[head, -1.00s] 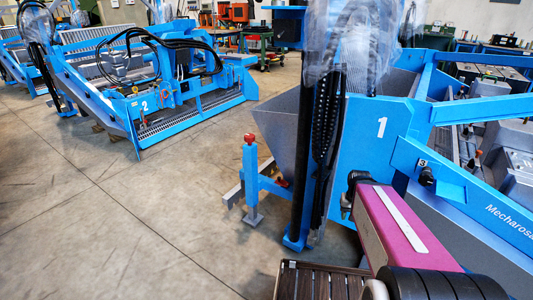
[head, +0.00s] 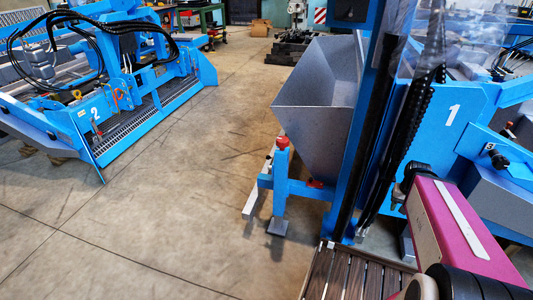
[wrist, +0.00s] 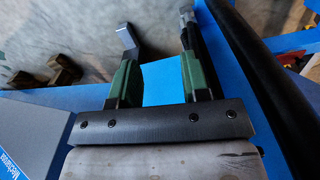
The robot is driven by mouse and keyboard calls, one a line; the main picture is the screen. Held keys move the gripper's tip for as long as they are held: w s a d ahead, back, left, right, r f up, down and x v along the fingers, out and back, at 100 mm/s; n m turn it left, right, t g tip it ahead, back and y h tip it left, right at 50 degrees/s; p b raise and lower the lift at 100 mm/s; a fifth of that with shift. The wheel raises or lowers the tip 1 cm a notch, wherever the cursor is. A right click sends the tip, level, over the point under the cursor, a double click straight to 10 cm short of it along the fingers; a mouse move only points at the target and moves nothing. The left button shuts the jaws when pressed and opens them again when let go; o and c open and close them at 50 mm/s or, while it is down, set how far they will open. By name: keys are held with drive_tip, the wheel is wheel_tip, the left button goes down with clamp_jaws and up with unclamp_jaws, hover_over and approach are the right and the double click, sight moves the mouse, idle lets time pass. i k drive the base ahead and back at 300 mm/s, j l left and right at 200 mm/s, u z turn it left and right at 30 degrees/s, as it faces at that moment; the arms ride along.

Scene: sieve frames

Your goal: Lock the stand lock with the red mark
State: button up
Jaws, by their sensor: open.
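A blue stand leg (head: 279,190) with a red cap (head: 282,143) on top stands upright on a foot plate at the front of machine 1. A second small red part (head: 315,184) sits on the blue cross beam beside it. I cannot tell which red part is the lock's mark, or whether the lock is locked. My gripper (wrist: 157,30) is open in the wrist view, with green fingers and nothing between them. Blue frame and grey floor lie behind it. The stand leg is not clearly visible in the wrist view.
The grey hopper (head: 318,95) and a dark upright post (head: 368,130) rise behind and right of the stand. A slatted deck (head: 345,272) is below right. Machine 2 (head: 130,110) stands at left. The floor (head: 190,200) between is clear.

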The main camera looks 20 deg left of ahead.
sight(268, 158)
drive_tip(key=j, duration=0.45)
drive_tip(key=k+j, duration=0.15)
drive_tip(key=j, duration=0.3)
drive_tip(key=j+z, duration=0.1)
drive_tip(key=j, duration=0.35)
drive_tip(key=k+j, duration=0.15)
drive_tip(key=j, duration=0.25)
drive_tip(key=k+j, duration=0.1)
drive_tip(key=j, duration=0.35)
drive_tip(key=k+j+z, duration=0.1)
drive_tip(key=j, duration=0.35)
drive_tip(key=k+j, duration=0.1)
drive_tip(key=j, duration=0.3)
drive_tip(key=k+j, duration=0.1)
drive_tip(key=j, duration=0.35)
drive_tip(key=z, duration=0.05)
